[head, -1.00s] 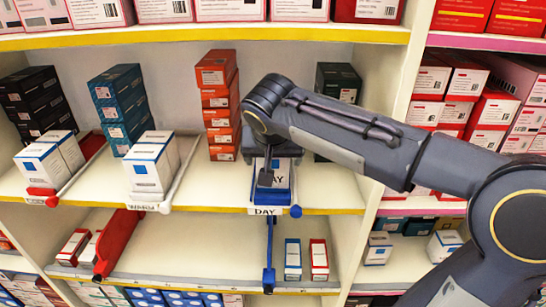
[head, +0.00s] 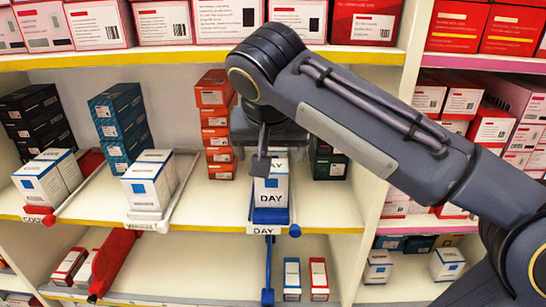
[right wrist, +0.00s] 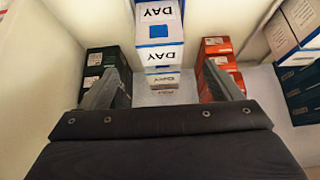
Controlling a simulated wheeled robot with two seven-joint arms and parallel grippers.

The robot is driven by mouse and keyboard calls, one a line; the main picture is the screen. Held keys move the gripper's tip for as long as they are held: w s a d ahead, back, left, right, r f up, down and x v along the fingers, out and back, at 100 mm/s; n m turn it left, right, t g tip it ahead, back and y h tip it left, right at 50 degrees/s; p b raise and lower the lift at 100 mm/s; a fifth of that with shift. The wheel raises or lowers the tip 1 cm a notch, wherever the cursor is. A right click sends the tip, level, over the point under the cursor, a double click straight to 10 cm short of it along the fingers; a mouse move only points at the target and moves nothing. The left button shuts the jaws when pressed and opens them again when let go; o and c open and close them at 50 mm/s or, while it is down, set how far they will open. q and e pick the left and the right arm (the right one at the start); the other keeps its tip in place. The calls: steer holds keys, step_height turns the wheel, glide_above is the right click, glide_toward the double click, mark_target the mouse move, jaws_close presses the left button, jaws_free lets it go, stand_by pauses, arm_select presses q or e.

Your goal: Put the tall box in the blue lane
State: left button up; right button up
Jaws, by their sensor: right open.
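A tall white and blue box marked DAY (head: 270,190) stands upright in the blue lane (head: 273,216) at the front edge of the middle shelf. It also shows at the top of the right wrist view (right wrist: 158,55). My right gripper (head: 263,160) is at the box's upper part in the head view, one dark finger overlapping its top left. In the right wrist view its two fingers (right wrist: 163,85) are spread wide, with nothing gripped between them. Whether a finger touches the box is unclear. My left gripper is out of view.
Orange boxes (head: 215,120) stack left of the blue lane and dark green boxes (head: 330,165) right of it. White and blue boxes fill the white lane (head: 150,185) and red lane (head: 45,180).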

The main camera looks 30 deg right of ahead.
steer(key=s+a+f+n+y, duration=0.2)
steer(key=s+f, duration=0.6)
steer(key=f, duration=0.4)
steer(key=s+a+f+n+y, duration=0.2)
steer(key=s+f+y, duration=0.3)
steer(key=s+f, duration=0.3)
step_height(320, 180, down, 4)
steer(key=shift+s+f, duration=0.1)
steer(key=shift+s, duration=0.3)
